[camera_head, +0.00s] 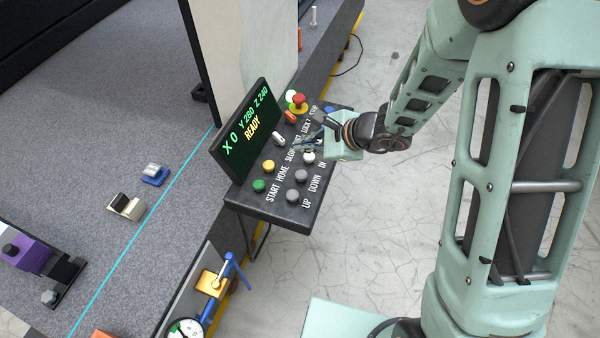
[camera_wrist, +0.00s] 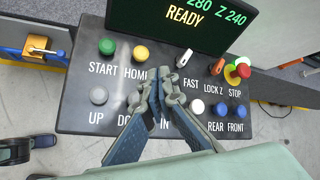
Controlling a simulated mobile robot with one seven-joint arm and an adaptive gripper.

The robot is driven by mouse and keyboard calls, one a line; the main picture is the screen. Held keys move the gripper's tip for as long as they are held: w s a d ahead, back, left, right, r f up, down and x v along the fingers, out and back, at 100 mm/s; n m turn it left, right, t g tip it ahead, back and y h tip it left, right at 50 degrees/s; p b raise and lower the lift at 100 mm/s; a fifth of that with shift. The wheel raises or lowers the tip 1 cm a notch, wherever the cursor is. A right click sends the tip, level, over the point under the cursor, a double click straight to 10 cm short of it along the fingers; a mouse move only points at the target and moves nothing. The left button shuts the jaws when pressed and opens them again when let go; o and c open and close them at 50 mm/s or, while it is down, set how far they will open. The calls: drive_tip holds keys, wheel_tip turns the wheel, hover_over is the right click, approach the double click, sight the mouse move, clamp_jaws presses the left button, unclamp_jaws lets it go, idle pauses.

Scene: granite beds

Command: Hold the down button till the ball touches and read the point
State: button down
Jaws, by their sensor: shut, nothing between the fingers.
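The control panel (camera_head: 272,208) has a tilted screen (camera_head: 248,133) that reads X 0, Y 280, Z 240 and READY in the head view. The grey DOWN button (camera_head: 301,176) stands between the grey UP button (camera_head: 292,196) and the white IN button (camera_head: 309,156). My gripper (camera_head: 312,140) is shut and empty over the panel. No probe ball is in view.
The green START button (camera_head: 259,186), the SLOW/FAST switch (camera_wrist: 184,58) and the red STOP button (camera_wrist: 244,70) are on the same panel. A grey granite bed (camera_head: 90,150) with small blocks lies left of it. A dial gauge (camera_head: 186,328) is at the bottom.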

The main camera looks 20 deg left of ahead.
drive_tip(key=b, duration=0.5)
hover_over(297, 171)
drive_tip(key=d, duration=0.2)
drive_tip(key=f, duration=0.7)
drive_tip(key=shift+s+f, duration=0.25)
drive_tip(key=shift+s, duration=0.15)
drive_tip(key=shift+f+b, duration=0.7)
drive_tip(key=shift+b, duration=0.4)
drive_tip(key=shift+f+b, duration=0.4)
drive_tip(key=shift+b, duration=0.3)
drive_tip(key=shift+f+b, duration=0.55)
drive_tip(key=shift+b, duration=0.25)
idle(3.5)
